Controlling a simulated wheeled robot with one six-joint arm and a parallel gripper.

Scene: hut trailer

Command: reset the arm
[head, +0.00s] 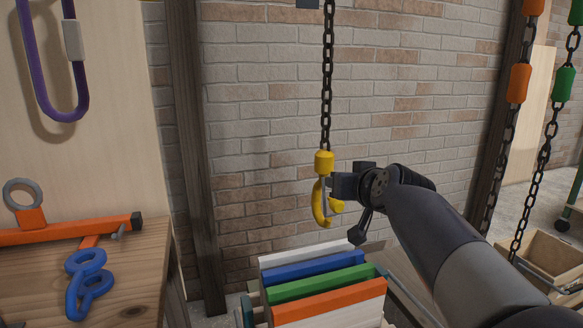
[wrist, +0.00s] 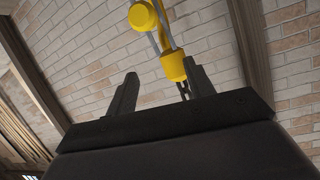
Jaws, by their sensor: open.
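My arm reaches in from the lower right of the head view. My gripper (head: 338,190) is beside the yellow hook (head: 322,205), which hangs on a dark chain (head: 327,90) below a yellow block (head: 324,162). In the wrist view the two dark fingers of my gripper (wrist: 162,70) stand apart. The yellow block (wrist: 173,66) shows between and beyond them, close to the right finger. The yellow hook tip (wrist: 142,16) and grey latch bars show above. I cannot tell whether a finger touches the hook.
Colourful boards (head: 320,290) stand upright below my gripper. A wooden bench (head: 120,260) with an orange tool (head: 70,233) and blue hook (head: 86,275) is at left. Chains with orange and green sleeves (head: 520,83) hang at right, near a wooden box (head: 550,255). A brick wall (head: 420,110) stands behind.

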